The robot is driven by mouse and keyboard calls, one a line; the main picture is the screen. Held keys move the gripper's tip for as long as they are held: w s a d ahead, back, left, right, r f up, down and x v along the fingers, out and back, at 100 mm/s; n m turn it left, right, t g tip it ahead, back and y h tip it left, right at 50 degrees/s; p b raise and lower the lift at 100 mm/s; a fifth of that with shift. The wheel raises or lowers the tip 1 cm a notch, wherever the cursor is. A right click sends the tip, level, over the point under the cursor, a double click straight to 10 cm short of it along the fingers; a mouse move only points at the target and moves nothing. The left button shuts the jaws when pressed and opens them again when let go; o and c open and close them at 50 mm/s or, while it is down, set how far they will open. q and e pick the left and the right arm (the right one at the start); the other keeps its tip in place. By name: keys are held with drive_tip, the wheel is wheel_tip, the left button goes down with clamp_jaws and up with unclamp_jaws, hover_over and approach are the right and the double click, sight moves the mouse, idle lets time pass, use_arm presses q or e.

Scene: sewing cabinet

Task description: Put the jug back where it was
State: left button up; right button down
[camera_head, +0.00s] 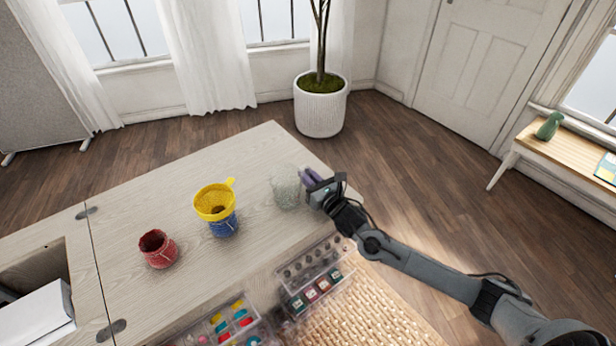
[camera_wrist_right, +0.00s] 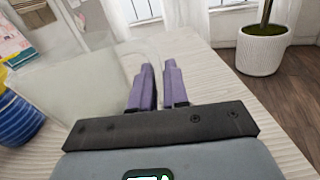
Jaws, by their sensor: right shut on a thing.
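The clear, see-through jug (camera_head: 286,192) is at the right part of the light wood table top (camera_head: 180,178), near its right edge. My right gripper (camera_head: 309,180) reaches it from the right, its purple fingers shut at the jug's right side. In the right wrist view the jug (camera_wrist_right: 72,98) fills the left, pale and translucent, and my right gripper's fingers (camera_wrist_right: 158,82) close at its edge, likely on the handle. The jug looks upright. I cannot tell whether its base touches the table. My left gripper is not in view.
A yellow funnel (camera_head: 214,200) sits on a blue pot (camera_head: 224,225) left of the jug. A red pot (camera_head: 158,250) stands further left. Clear trays (camera_head: 315,275) of sewing items and a woven seat (camera_head: 370,310) are at the front. The table's back part is clear.

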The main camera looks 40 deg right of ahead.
drive_tip(key=shift+f, duration=0.15)
drive_tip(key=c, duration=1.2)
unclamp_jaws()
drive_tip(key=shift+o, duration=0.4)
drive_tip(key=shift+s+r, duration=0.2)
drive_tip(key=shift+s, duration=0.35)
drive_tip(key=s+p, duration=0.1)
drive_tip(key=s, duration=0.2)
drive_tip(key=s+a+p, duration=0.1)
drive_tip(key=s, duration=0.3)
drive_tip(key=s+p, duration=0.1)
drive_tip(key=s, duration=0.2)
drive_tip(key=shift+s+a, duration=0.15)
drive_tip(key=shift+s, duration=0.3)
